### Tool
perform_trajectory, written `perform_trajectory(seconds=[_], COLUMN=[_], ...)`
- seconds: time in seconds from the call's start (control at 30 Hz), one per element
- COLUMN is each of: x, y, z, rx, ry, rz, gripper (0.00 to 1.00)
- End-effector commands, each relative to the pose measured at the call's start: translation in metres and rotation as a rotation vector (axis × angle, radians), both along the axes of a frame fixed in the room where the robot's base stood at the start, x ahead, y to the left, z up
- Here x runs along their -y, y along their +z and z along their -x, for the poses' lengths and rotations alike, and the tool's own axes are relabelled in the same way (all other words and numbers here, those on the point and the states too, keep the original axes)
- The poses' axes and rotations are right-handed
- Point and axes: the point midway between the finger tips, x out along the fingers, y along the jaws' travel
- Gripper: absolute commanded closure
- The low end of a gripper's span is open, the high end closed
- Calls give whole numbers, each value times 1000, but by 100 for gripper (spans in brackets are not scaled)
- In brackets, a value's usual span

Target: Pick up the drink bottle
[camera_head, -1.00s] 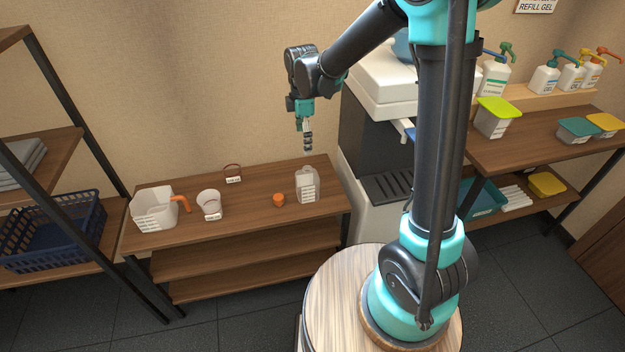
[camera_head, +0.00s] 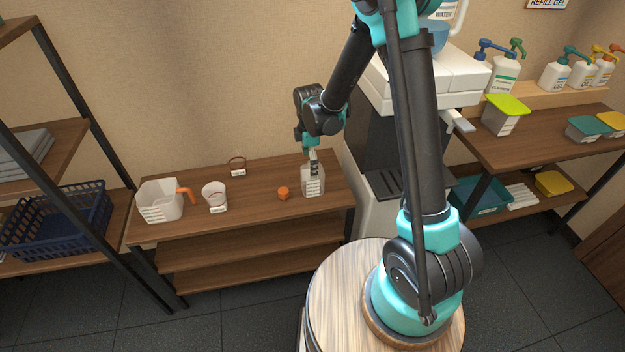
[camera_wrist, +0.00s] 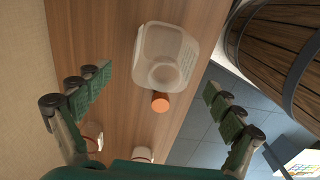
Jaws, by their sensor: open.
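The drink bottle (camera_head: 313,182) is a clear, squarish bottle with a label, standing upright on the wooden shelf top near its right end. In the wrist view the bottle (camera_wrist: 165,60) shows from above, its open round neck towards me. My gripper (camera_head: 312,156) is right above the bottle in the head view. In the wrist view my gripper (camera_wrist: 155,92) is open, with green-padded fingers spread wide on both sides of the bottle and nothing held. An orange cap (camera_head: 283,193) sits on the shelf left of the bottle; it also shows in the wrist view (camera_wrist: 160,101).
A clear jug with an orange handle (camera_head: 160,202) and a clear cup (camera_head: 215,197) stand to the left on the same shelf top (camera_head: 250,208). A white machine (camera_head: 425,85) stands close on the right.

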Motion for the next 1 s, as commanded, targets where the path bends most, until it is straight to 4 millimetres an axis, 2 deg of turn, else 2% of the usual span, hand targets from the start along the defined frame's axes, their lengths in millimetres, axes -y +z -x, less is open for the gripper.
perform_trajectory(seconds=[0.17,0.3,0.63,1.0], x=[11,10,10,10], y=[-26,-40,-45,-45], z=[0,0,0,0], rx=[0,0,0,0], ry=[-2,-1,0,0], rz=[0,0,0,0], gripper=[7,7,7,53])
